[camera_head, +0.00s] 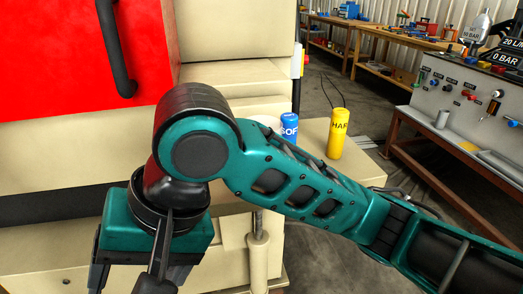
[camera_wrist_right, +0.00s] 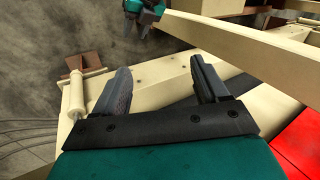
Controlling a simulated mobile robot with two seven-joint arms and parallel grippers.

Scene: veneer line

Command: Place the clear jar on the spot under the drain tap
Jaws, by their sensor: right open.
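I cannot make out the clear jar, the drain tap or the spot under it in either view. My right gripper (camera_head: 142,276) hangs at the lower left of the head view, in front of the cream machine. Its fingers are partly cut off by the lower edge there. In the right wrist view the right gripper (camera_wrist_right: 160,65) is open, with nothing between its fingers and cream surfaces beyond them. A teal gripper, seemingly my left one (camera_wrist_right: 140,18), shows small at the top of the right wrist view; its opening is unclear.
The cream machine (camera_head: 225,75) has a red panel (camera_head: 80,55) with a black handle. A blue cylinder (camera_head: 289,127) and a yellow cylinder (camera_head: 338,133) stand on a cream block behind my right arm. A grey panel bench (camera_head: 450,95) is at right, with floor between.

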